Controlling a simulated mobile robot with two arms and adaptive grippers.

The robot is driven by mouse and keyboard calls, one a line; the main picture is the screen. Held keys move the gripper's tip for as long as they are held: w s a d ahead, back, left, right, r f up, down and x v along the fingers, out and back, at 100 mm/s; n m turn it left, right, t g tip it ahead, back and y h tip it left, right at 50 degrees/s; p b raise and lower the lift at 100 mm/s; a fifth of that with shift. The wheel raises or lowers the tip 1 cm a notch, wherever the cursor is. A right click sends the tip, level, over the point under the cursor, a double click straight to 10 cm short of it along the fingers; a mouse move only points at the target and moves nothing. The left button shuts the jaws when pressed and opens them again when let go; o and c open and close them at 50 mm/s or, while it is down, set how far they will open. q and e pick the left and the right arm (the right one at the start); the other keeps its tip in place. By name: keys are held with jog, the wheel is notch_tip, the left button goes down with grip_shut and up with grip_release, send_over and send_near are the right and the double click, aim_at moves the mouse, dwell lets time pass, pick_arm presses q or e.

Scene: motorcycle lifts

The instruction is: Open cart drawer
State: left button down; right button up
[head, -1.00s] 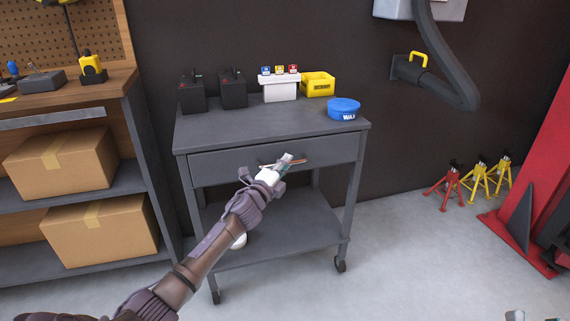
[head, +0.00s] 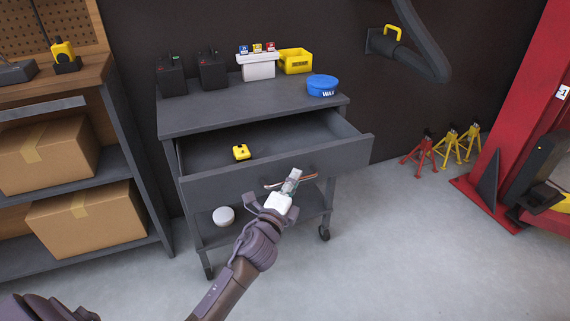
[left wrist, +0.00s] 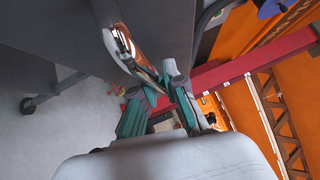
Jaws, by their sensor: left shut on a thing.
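The grey cart (head: 230,108) stands against the dark wall in the head view. Its drawer (head: 235,183) is pulled out well, and a small yellow object (head: 241,152) lies inside it. My left gripper (head: 291,182) is at the handle (head: 306,178) on the drawer's front and is shut on it. In the left wrist view the fingers (left wrist: 160,90) close around the shiny handle bar (left wrist: 125,48), beside the grey drawer front (left wrist: 155,25). My right gripper is in neither view.
Black batteries (head: 213,70), a white holder (head: 258,68), a yellow bin (head: 296,61) and a blue wax tin (head: 322,86) stand on the cart top. A shelf with boxes (head: 85,217) is at left. Jack stands (head: 422,150) and a red lift (head: 505,120) are at right. Floor in front is clear.

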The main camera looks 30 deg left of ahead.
pick_arm(q)
jog(key=shift+s+d, duration=1)
jog(key=shift+d, duration=0.15)
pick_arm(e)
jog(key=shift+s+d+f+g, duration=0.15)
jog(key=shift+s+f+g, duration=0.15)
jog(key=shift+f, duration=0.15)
pick_arm(q)
jog(key=c, duration=1.5)
grip_release()
jog(key=s, duration=0.4)
jog(key=s+f, duration=0.1)
jog(key=s, duration=0.6)
jog(key=shift+s+d+f, duration=0.35)
jog(key=shift+s+d, duration=0.05)
